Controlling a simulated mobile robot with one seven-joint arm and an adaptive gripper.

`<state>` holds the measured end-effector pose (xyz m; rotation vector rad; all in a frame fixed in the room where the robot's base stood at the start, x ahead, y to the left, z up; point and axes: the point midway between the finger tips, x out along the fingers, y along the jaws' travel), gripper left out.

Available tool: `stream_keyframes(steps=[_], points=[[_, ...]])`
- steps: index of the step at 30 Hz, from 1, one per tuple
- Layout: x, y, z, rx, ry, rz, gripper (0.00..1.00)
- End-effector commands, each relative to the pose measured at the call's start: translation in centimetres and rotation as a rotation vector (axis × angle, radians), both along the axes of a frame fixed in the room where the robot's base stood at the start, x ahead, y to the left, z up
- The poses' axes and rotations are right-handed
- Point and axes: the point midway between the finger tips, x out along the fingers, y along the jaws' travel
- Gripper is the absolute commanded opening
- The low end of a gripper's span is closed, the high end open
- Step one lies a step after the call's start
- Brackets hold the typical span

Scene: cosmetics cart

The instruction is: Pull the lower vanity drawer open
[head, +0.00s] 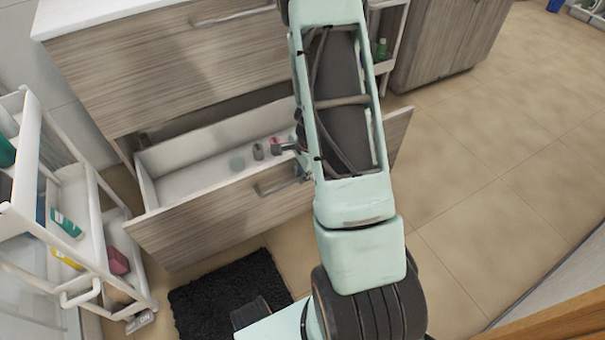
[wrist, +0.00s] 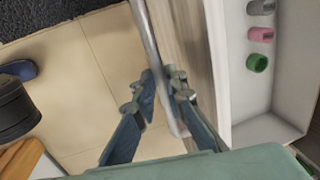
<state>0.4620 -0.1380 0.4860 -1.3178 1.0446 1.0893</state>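The lower vanity drawer (head: 215,218) has a wood-grain front and a white inside. It stands well open in the head view, beneath the closed upper drawer (head: 175,65). Its metal bar handle (head: 270,188) also runs down the middle of the wrist view (wrist: 150,40). My gripper (wrist: 162,82) is at the handle, with one finger on each side of the bar, and looks closed on it. In the head view my arm hides much of the gripper and the right part of the drawer.
Small grey, pink and green items (wrist: 257,62) are in the drawer. A white cart (head: 95,225) with bottles stands close to the drawer's left. A black mat (head: 225,295) lies on the floor in front. The tiled floor at right (head: 490,170) is clear.

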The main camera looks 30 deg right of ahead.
Motion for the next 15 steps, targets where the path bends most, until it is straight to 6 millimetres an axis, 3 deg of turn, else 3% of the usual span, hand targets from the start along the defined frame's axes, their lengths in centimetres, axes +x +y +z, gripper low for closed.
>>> stream_keyframes(steps=[5,15], points=[[0.03,0.06,0.01,0.001,0.000,0.000,0.29],[0.00,-0.02,0.37,-0.001,-0.001,0.001,0.29]])
